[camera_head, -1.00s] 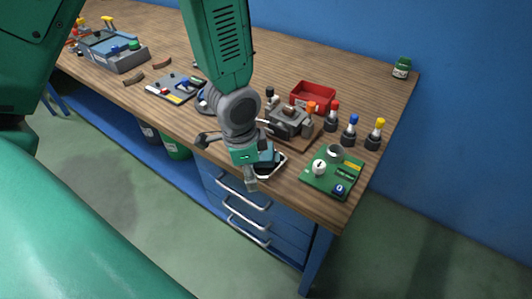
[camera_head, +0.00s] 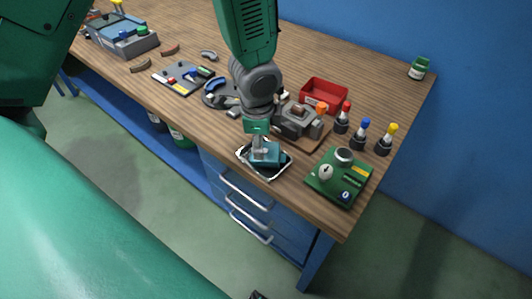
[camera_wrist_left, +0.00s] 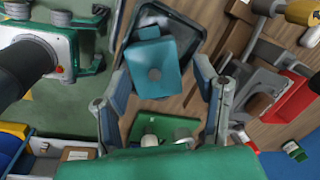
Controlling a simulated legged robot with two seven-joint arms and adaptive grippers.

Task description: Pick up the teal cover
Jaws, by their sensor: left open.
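The teal cover (camera_head: 266,152) is a small block-like piece lying in a shallow dark tray with a pale rim (camera_head: 243,154) near the table's front edge. My left gripper (camera_head: 257,143) hangs over the tray, pointing down. In the left wrist view its two fingers (camera_wrist_left: 163,88) are wide apart, with the cover seen between and beyond them. Nothing is held. I cannot tell the exact height above the cover. My right gripper is not seen.
A green board with knobs (camera_head: 338,178) lies right of the tray. A grey vise-like fixture (camera_head: 298,121) and a red bin (camera_head: 324,95) stand behind. Several colour-topped holders (camera_head: 361,135) stand at the right. A blue drawer cabinet (camera_head: 277,217) is below the table edge.

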